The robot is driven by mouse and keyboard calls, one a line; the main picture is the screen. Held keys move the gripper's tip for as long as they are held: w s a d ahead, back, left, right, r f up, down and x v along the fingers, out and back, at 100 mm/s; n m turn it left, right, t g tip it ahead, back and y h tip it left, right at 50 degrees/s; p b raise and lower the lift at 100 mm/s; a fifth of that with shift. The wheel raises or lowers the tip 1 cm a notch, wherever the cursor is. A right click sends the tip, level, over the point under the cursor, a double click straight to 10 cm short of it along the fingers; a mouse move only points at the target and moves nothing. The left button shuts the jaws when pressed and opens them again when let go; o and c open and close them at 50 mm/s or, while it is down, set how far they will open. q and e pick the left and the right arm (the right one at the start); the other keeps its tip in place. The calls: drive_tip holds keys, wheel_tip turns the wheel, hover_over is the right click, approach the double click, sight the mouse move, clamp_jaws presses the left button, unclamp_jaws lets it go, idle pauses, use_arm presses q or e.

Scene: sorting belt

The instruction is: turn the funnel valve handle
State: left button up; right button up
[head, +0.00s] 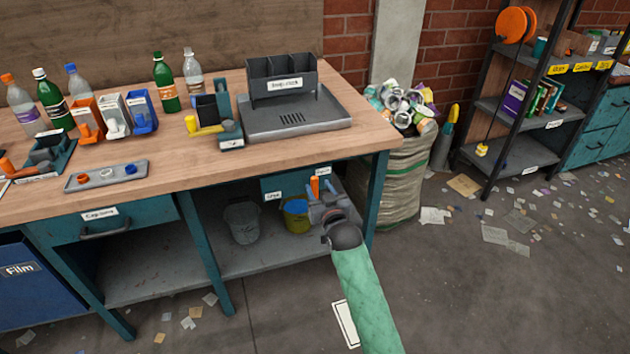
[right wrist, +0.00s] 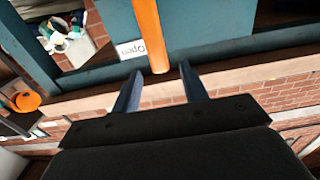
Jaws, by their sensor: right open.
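The funnel valve handle (head: 314,186) is an orange bar in front of a teal panel (head: 285,187) under the bench. The panel carries two small white labels. In the right wrist view the handle (right wrist: 148,30) comes down from the top edge, and its end lies between my fingertips in the picture, with a gap on both sides. The label reading "Open" (right wrist: 132,50) is beside it. My right gripper (head: 322,192) is open and empty, close to the handle; I cannot tell how far apart they are in depth. My left gripper is not in view.
A yellow-and-blue bucket (head: 296,220) and a grey bucket (head: 243,222) stand on the lower shelf. A teal bench leg (head: 376,190) is right of my gripper. A sack of cans (head: 405,180) stands beyond it. Bottles and bins crowd the benchtop's left side.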

sight(315, 182)
drive_tip(key=shift+x, duration=2.35)
clamp_jaws()
